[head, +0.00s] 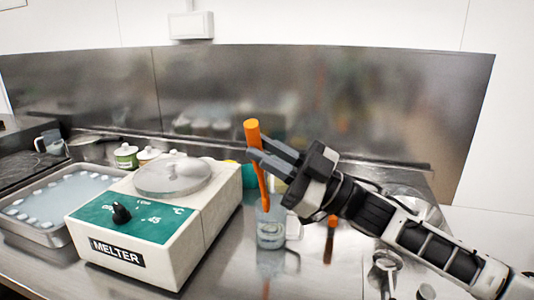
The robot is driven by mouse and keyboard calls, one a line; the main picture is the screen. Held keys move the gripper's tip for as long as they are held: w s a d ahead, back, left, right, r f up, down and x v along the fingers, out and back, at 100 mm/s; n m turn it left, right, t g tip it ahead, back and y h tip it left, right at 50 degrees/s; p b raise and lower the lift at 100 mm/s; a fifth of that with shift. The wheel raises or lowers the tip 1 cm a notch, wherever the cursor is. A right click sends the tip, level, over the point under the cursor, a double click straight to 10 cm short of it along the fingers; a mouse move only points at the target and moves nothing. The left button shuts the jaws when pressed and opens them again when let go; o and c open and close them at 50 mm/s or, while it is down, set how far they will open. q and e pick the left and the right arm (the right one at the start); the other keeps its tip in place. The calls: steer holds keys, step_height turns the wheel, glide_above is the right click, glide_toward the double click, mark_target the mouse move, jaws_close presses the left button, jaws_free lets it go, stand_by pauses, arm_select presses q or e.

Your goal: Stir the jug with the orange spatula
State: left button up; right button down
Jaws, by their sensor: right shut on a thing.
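The orange spatula (253,136) is held upright by my right gripper (268,158), which is shut on its handle. The spatula's lower part reaches down to the clear jug (270,236) on the steel counter. Its lower end overlaps the jug's mouth in the head view; how deep it sits inside is hard to tell. The jug stands just right of the melter, its handle toward the right, with the gripper above it. My left gripper is not in view.
A white melter (160,222) with a lidded top and a green panel stands left of the jug. A metal tray (42,236) lies farther left, with several small tubs (126,156) behind. Another orange-handled tool (330,240) lies right of the jug. A steel backsplash (380,100) closes off the back.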

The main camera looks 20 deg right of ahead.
mark_target(264, 183)
steer(key=shift+m, duration=0.3)
steer(key=shift+w+d+f+b, duration=0.25)
steer(key=shift+w+f+b, duration=0.25)
steer(key=shift+f, duration=0.6)
steer(key=shift+w+d+f+b, duration=0.25)
steer(key=shift+f+b, duration=0.3)
steer(key=shift+f, duration=0.5)
steer(key=shift+w+d+f+b, duration=0.2)
steer(key=shift+w+f+b, duration=0.3)
steer(key=shift+f, duration=0.6)
steer(key=shift+w+d+f+b, duration=0.15)
steer(key=shift+w+f+b, duration=0.1)
steer(key=shift+f+b, duration=0.4)
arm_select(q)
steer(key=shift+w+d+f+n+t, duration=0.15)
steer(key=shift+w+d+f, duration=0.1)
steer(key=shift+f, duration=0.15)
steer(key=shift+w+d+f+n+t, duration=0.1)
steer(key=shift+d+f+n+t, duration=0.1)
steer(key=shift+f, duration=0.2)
arm_select(e)
steer(key=shift+w+d+f, duration=0.1)
steer(key=shift+f, duration=0.25)
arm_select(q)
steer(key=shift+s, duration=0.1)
